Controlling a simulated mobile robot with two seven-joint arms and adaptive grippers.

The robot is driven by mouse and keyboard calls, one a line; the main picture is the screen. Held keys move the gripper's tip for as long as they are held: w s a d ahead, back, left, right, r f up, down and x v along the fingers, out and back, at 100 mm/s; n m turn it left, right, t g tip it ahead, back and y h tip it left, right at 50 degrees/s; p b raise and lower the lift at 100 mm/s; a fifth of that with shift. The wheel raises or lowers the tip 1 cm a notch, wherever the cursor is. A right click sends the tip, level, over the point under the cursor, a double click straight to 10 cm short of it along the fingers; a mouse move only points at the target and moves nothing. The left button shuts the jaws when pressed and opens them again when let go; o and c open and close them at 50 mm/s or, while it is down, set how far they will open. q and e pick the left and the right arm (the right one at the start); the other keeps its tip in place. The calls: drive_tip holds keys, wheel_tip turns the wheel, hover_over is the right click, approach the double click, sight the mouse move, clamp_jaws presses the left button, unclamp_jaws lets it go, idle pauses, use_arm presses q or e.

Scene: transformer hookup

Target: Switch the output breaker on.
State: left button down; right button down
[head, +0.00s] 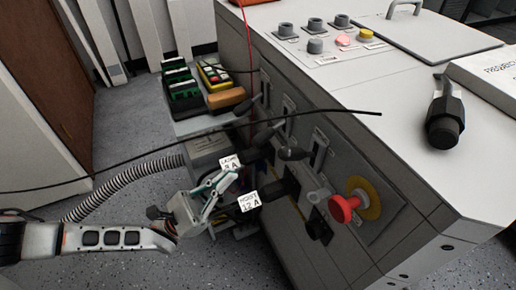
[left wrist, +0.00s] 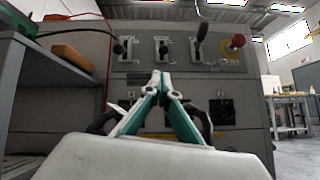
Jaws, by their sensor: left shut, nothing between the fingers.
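The cabinet's front panel carries a row of three black-knobbed breaker levers: left (left wrist: 118,48), middle (left wrist: 163,48) and right (left wrist: 202,30). In the head view they stick out from the panel, the nearest one (head: 292,153) beside the red stop knob. Their labels are too small to read, so I cannot tell which is the output breaker. My left gripper (head: 228,178) is shut and empty, in front of the panel and below the levers. In the left wrist view its teal fingers (left wrist: 161,76) meet just below the middle lever, apart from it. My right gripper is out of view.
A red stop knob (head: 343,208) on a yellow disc sticks out right of the levers. Black plugs with white tags (head: 249,201) sit below the levers. A dark cable crosses in front. A side shelf holds an orange-brown block (head: 226,99) and a yellow device (head: 214,77).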

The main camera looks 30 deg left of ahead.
sight(271, 131)
use_arm(q)
drive_tip(key=shift+r, duration=0.1)
drive_tip(key=x, duration=1)
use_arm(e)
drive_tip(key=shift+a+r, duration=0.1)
